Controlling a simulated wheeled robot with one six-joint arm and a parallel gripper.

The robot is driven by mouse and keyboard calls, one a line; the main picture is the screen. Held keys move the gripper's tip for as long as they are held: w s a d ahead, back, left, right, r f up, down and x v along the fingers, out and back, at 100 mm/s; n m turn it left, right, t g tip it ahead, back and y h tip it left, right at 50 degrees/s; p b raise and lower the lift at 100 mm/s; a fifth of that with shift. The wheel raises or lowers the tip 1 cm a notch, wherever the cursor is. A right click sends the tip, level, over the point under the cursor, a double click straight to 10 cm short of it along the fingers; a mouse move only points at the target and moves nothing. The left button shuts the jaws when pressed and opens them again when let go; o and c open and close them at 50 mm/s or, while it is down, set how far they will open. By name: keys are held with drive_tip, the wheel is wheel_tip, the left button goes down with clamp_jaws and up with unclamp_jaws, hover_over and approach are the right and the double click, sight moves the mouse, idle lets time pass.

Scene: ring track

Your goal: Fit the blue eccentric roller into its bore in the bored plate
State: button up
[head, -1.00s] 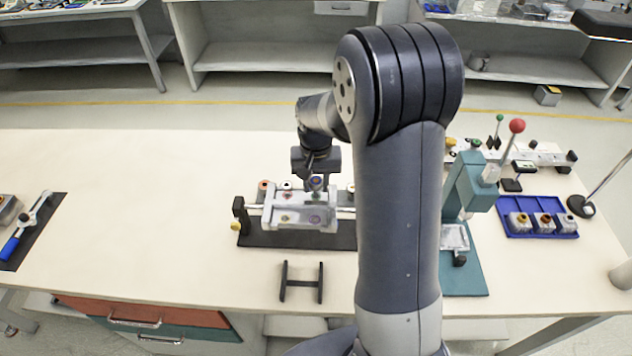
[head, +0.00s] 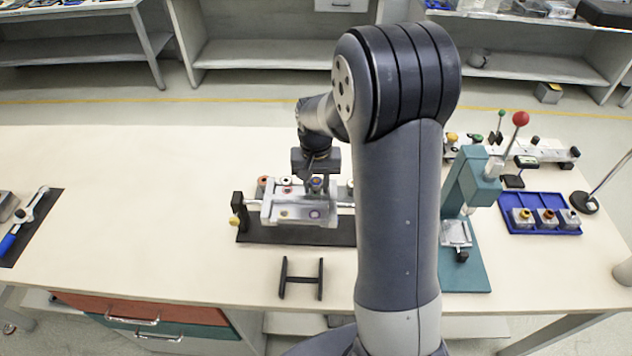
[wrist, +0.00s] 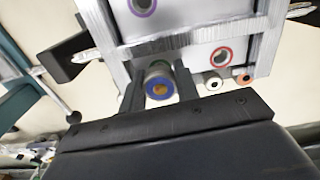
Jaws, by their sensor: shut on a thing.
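My gripper (head: 317,181) is shut on the blue eccentric roller (wrist: 160,88), whose blue-ringed end with an orange-brown centre faces the wrist camera. The roller also shows small in the head view (head: 316,184). The bored plate (head: 270,212) is a pale block held in a stand; in the wrist view it lies beyond the fingers (wrist: 186,46).
Loose rollers, one orange-ended (wrist: 243,78) and one white-ended (wrist: 212,83), stand behind the plate. A black H-shaped rest (head: 301,278) lies in front. A teal press (head: 470,185) and blue tray (head: 540,213) stand right.

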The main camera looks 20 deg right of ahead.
sight(314, 181)
drive_tip(key=o, duration=1.1)
drive_tip(key=shift+f, duration=0.2)
wheel_tip(314, 181, up, 11)
drive_tip(key=shift+a+r+b, duration=0.1)
drive_tip(key=shift+a+b, duration=0.05)
drive_tip(key=shift+b, duration=0.3)
drive_tip(key=shift+f, duration=0.2)
wheel_tip(314, 181, down, 8)
drive_tip(key=shift+f+p, duration=0.1)
drive_tip(key=shift+p, duration=0.2)
